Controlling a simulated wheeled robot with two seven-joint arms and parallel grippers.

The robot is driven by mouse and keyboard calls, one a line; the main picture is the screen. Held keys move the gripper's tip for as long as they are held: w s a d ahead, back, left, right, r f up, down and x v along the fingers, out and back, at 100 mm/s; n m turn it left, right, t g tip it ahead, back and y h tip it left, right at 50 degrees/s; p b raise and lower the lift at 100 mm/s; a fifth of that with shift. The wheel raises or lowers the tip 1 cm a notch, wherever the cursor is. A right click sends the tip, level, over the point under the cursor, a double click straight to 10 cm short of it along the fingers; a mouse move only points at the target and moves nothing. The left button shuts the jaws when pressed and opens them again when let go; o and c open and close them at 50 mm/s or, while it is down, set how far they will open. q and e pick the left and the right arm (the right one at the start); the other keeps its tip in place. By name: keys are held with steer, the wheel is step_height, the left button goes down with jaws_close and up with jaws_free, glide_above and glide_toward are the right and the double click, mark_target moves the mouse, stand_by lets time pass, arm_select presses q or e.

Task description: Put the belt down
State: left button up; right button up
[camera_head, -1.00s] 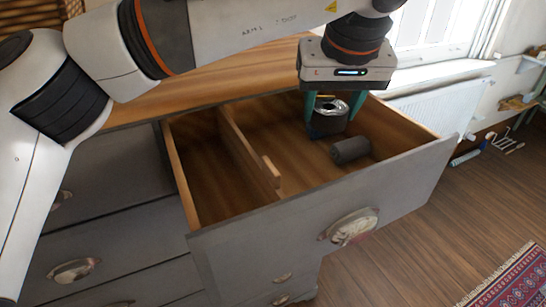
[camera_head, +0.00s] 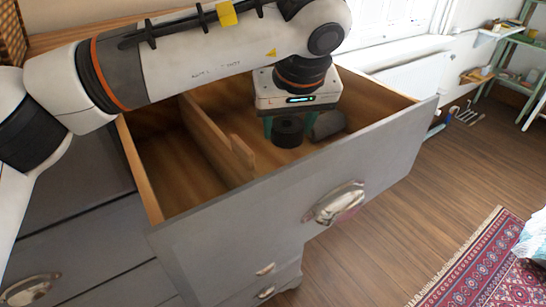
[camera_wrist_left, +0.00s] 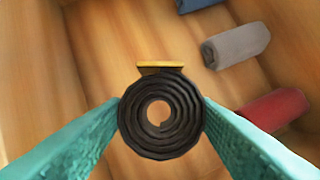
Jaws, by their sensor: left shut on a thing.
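The belt (camera_head: 287,133) is a tight black coil with a gold-coloured buckle, which shows at its top edge in the left wrist view (camera_wrist_left: 160,115). My left gripper (camera_head: 288,124) points down into the open drawer, and its turquoise fingers are shut on the coil from both sides. The belt is inside the drawer's larger right compartment. I cannot tell whether it touches the drawer floor. A grey roll (camera_head: 329,124) lies just right of it in the head view. My right gripper is out of view.
The drawer (camera_head: 385,150) is pulled out, with a wooden divider (camera_head: 212,138) left of the belt. The left wrist view also shows a red roll (camera_wrist_left: 274,109) and a blue roll (camera_wrist_left: 197,4) in the compartment. The left compartment (camera_head: 175,170) looks empty.

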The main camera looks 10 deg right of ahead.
arm_select(q)
steer(key=shift+f, duration=3.6)
steer(key=shift+f, duration=0.15)
steer(key=o, duration=1.1)
steer(key=shift+o, duration=0.2)
steer(key=v, duration=1.2)
steer(key=shift+s, duration=0.1)
